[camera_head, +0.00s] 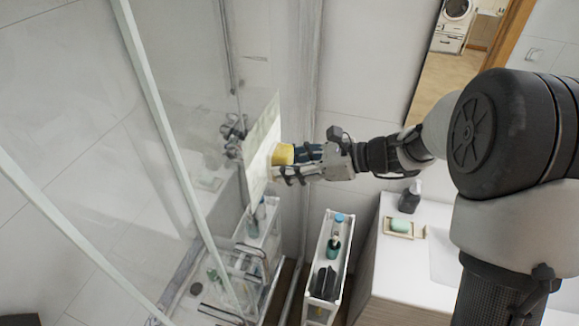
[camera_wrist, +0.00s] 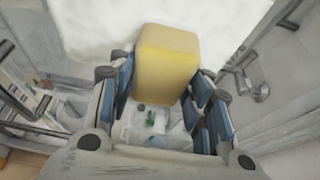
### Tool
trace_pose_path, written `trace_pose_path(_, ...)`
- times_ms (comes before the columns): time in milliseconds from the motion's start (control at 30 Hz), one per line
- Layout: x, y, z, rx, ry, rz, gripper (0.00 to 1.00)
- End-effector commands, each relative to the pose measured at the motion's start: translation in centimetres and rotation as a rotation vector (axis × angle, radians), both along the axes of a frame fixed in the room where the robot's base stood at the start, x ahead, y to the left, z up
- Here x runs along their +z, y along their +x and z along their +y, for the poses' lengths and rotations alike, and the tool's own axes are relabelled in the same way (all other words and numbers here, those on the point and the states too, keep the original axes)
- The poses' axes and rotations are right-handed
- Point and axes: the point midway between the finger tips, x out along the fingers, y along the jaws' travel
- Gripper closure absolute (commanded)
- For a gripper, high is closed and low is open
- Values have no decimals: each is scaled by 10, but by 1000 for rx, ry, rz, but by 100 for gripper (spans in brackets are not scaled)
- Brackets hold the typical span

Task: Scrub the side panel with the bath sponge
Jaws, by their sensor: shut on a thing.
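The yellow bath sponge (camera_head: 283,154) is between the fingers of my gripper (camera_head: 290,162), which is shut on it. In the wrist view the sponge (camera_wrist: 166,65) stands between the blue finger pads of the gripper (camera_wrist: 160,95). The pale side panel (camera_head: 262,148) is upright just left of the sponge in the head view. It fills the top of the wrist view (camera_wrist: 95,25) as a white surface. The sponge's far face is at or very close to the panel; I cannot tell if it is pressed against it.
A narrow white cart (camera_head: 330,255) with bottles stands below my gripper. A glass shower wall (camera_head: 150,120) is at the left. A white counter (camera_head: 385,240) at the right holds a dark dispenser (camera_head: 410,197) and a green soap bar (camera_head: 401,226) on a dish.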

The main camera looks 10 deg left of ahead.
Motion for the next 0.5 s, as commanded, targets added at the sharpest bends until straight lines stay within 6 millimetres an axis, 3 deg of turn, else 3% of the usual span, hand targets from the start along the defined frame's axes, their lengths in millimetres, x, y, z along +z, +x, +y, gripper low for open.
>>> trace_pose_path(200, 2, 20, -2, 0, 3, -3, 74)
trace_pose_path(500, 2, 32, -4, 0, 2, -2, 74)
